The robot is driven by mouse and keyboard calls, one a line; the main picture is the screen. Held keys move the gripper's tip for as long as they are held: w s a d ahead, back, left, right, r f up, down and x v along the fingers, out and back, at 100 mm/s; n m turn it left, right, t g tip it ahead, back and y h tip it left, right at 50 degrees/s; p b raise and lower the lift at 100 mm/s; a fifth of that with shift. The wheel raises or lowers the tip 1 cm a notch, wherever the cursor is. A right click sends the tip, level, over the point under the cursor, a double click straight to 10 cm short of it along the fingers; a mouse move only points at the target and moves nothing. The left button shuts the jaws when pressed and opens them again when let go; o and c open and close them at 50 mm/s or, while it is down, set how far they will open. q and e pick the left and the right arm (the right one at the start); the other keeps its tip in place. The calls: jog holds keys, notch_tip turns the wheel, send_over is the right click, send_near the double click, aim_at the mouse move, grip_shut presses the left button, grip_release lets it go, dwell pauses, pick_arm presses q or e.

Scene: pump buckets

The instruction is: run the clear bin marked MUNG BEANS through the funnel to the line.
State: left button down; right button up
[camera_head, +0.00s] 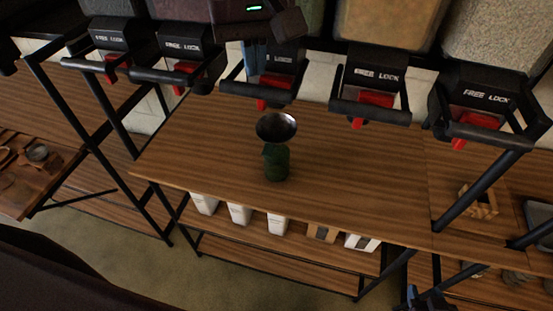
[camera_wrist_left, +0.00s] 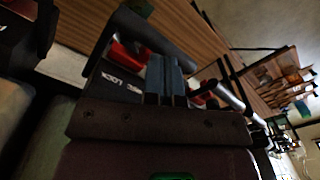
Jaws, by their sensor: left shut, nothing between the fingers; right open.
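A dark metal funnel (camera_head: 276,127) sits on the mouth of an upright green jar (camera_head: 277,163) on the wooden shelf. Several clear bins stand above it on black dispensers marked FREE LOCK with red levers; no MUNG BEANS marking is readable. My left gripper (camera_head: 258,68) is shut and empty at the middle dispenser (camera_head: 281,70), above and behind the funnel. It partly covers this dispenser and the greenish bin (camera_head: 310,16) over it. In the left wrist view its closed fingers (camera_wrist_left: 167,72) are beside a FREE LOCK block. My right gripper (camera_head: 413,297) is open, partly visible at the bottom edge.
More dispensers stand left and right of the middle one, their black handle bars jutting forward. White packages (camera_head: 239,213) line the lower shelf. A wooden crate (camera_head: 478,203) is at the right. The shelf around the jar is clear.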

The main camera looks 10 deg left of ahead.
pick_arm(q)
jog(key=shift+f, duration=0.1)
jog(key=shift+f+b, duration=0.25)
jog(key=shift+b, duration=0.15)
jog(key=shift+f, duration=0.1)
dwell(0.4)
jog(key=shift+f+b, duration=0.3)
jog(key=shift+b, duration=0.2)
